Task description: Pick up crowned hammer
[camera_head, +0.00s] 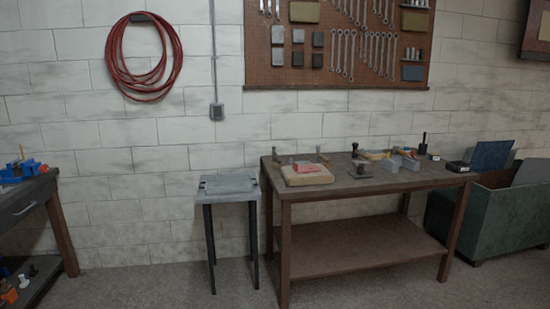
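Several small tools lie on the brown workbench (336,197). Some look like hammers with pale wooden handles, such as a small one (323,157) at the back left and another (374,156) near the middle. They are too small for me to tell which is the crowned hammer. A tan block or folded cloth (307,178) with a red piece (309,168) on it lies at the bench's front left. My gripper is not in view.
A small grey table (228,187) stands left of the bench. A drawer bench (38,200) is at the far left, a green bin (492,222) at the right. A tool pegboard (300,77) and red hose (112,60) hang on the wall. The floor in front is clear.

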